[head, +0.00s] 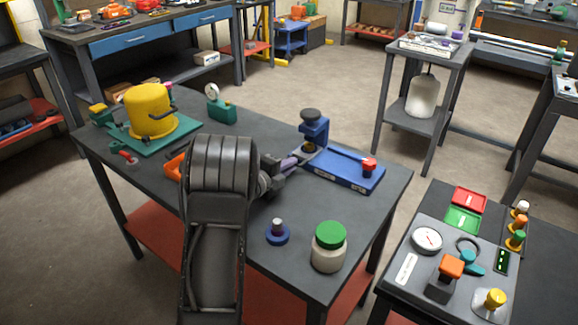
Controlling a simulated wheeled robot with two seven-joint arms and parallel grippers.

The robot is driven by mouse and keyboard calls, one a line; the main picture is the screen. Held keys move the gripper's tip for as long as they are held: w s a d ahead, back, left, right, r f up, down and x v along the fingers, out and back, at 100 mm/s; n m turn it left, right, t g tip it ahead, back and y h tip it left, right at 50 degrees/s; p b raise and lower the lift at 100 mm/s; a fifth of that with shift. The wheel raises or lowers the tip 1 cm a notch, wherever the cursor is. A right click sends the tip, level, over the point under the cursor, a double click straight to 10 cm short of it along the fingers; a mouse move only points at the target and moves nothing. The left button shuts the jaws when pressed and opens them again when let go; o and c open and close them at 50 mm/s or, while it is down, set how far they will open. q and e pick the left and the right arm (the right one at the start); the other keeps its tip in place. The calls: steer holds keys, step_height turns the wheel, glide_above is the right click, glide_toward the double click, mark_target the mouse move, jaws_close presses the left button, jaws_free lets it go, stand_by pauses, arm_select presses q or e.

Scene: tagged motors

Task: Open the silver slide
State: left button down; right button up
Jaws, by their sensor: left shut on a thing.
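My left arm comes up from the bottom of the head view and ends in my left gripper (284,168). The gripper is shut on a small greyish-purple part (290,162) beside the blue fixture (347,172) on the dark workbench (240,220). My right gripper is not in view.
A yellow drum (148,108) on a green plate stands at the bench's back left, near a green-based gauge (221,108). A green-lidded jar (329,248) and blue ring piece (277,236) stand in front. A control panel (455,270) is at lower right.

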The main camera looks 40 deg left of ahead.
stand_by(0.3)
arm_select(q)
steer(key=v, duration=0.3)
steer(key=f+v, duration=0.1)
steer(key=v, duration=0.2)
steer(key=f+b+v, duration=0.1)
steer(key=v, duration=0.2)
steer(key=shift+s, duration=0.45)
steer(key=c, duration=1.5)
jaws_free()
steer(key=v, duration=0.7)
steer(key=shift+s+r, duration=0.1)
steer(key=shift+s, duration=0.25)
steer(key=shift+s, duration=0.1)
